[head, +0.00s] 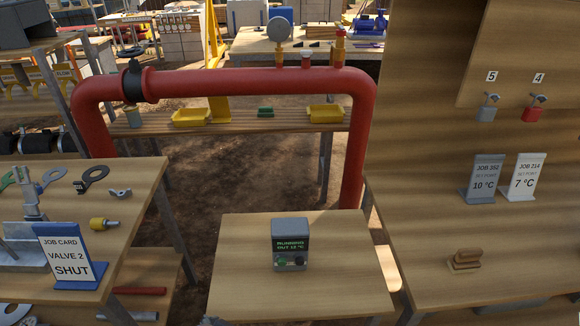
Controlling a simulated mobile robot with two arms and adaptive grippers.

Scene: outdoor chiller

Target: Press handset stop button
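The handset (290,238) is a small grey box standing upright on the small wooden table (240,285) at the centre. Its dark screen reads "RUNNING" and "OUT 12 °C" in green. Below the screen are a green button (281,264) on the left and a dark button (299,261) on the right. Any labels on the buttons are too small to read. Nothing touches the handset.
A red pipe (255,82) with a dark valve arches behind the table. A job card (70,258) reading "VALVE 2 SHUT" stands on the left bench. Set-point cards (485,178) and a wooden block (464,260) are on the right bench. The table around the handset is clear.

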